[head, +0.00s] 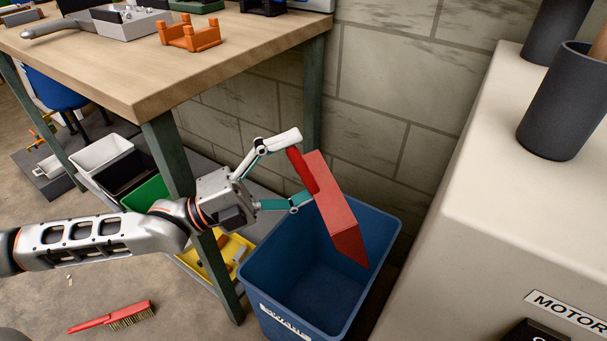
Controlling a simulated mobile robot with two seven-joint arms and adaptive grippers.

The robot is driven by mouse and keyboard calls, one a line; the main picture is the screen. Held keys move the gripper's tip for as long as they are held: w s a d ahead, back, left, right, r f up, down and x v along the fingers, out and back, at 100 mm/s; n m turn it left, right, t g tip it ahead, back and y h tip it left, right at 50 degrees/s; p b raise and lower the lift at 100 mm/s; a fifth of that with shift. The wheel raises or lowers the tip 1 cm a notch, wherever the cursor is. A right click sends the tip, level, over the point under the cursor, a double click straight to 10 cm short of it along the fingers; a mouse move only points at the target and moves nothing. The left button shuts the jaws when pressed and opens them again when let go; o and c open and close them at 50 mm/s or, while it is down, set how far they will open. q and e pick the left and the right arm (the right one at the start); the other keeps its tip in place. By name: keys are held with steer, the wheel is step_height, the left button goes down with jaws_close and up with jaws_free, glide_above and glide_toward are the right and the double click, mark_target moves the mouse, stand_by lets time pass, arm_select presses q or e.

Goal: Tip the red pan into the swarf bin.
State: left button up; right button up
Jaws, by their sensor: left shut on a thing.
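The red pan (340,215) is held over the blue swarf bin (257,277), tilted steeply with its far end down inside the bin's opening area. My left gripper (298,170) is shut on the pan's red handle, at the pan's upper end. I see the pan from its side and back, so I cannot tell whether anything is in it. The visible inside of the bin looks empty, though the pan hides part of it. The bin stands upright on the floor and has a white label on its front. My right gripper is not in view.
The wooden workbench (150,75) with green legs stands at upper left. A beige cabinet (480,230) marked MOTOR, bearing dark cups, stands close right of the bin. A red-handled brush (110,317) lies on the floor. Small open bins sit under the bench.

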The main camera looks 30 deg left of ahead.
arm_select(q)
steer(key=shift+r+t+h, duration=0.5)
steer(key=shift+r, duration=0.05)
